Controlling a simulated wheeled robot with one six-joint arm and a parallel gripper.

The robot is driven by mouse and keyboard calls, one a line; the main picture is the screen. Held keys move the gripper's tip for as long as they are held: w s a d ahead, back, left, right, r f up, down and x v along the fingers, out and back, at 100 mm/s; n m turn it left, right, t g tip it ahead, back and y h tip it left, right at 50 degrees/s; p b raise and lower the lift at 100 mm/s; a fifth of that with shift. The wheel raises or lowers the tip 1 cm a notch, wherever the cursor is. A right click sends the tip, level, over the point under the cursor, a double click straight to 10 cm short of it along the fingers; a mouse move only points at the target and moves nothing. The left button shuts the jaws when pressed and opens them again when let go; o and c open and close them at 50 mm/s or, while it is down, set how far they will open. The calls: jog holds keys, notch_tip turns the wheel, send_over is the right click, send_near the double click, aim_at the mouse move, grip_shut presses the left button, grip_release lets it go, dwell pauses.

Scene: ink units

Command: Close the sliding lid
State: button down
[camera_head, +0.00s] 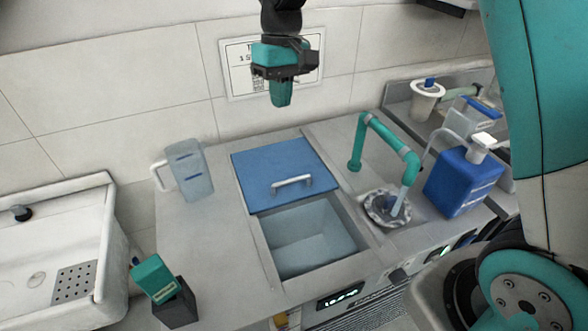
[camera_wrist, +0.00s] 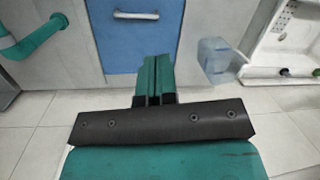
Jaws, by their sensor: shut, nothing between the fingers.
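The blue sliding lid (camera_head: 270,170) covers the rear part of a rectangular bin in the counter. The front part of the bin (camera_head: 310,238) is open, with pale inner walls and floor showing. A silver bar handle (camera_head: 292,181) sits near the lid's front edge. In the wrist view the lid (camera_wrist: 135,52) lies beyond the fingers, with its handle (camera_wrist: 136,15) at the top of the picture. My gripper (camera_head: 281,103) hangs above the back of the counter, near the wall and apart from the lid. Its teal fingers (camera_wrist: 155,62) are shut together and empty.
A clear pitcher (camera_head: 188,172) stands left of the lid. A teal tap (camera_head: 385,140) over a round drain and a blue jug (camera_head: 462,182) stand to the right.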

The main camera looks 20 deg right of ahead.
jog(key=w+d+f+m+g+h+b, duration=0.1)
jog(key=w+d+f+m+g, duration=0.2)
jog(key=w+f, duration=0.9)
jog(key=t+p, duration=0.1)
jog(key=p, duration=0.2)
send_over(288, 172)
notch_tip(288, 172, down, 10)
jog(key=shift+r, duration=0.1)
jog(key=s+p, duration=0.1)
jog(key=s+f+p, duration=0.1)
jog(key=s, duration=0.1)
jog(key=shift+s+f, duration=0.3)
jog(key=shift+s, duration=0.25)
jog(key=shift+a, duration=0.1)
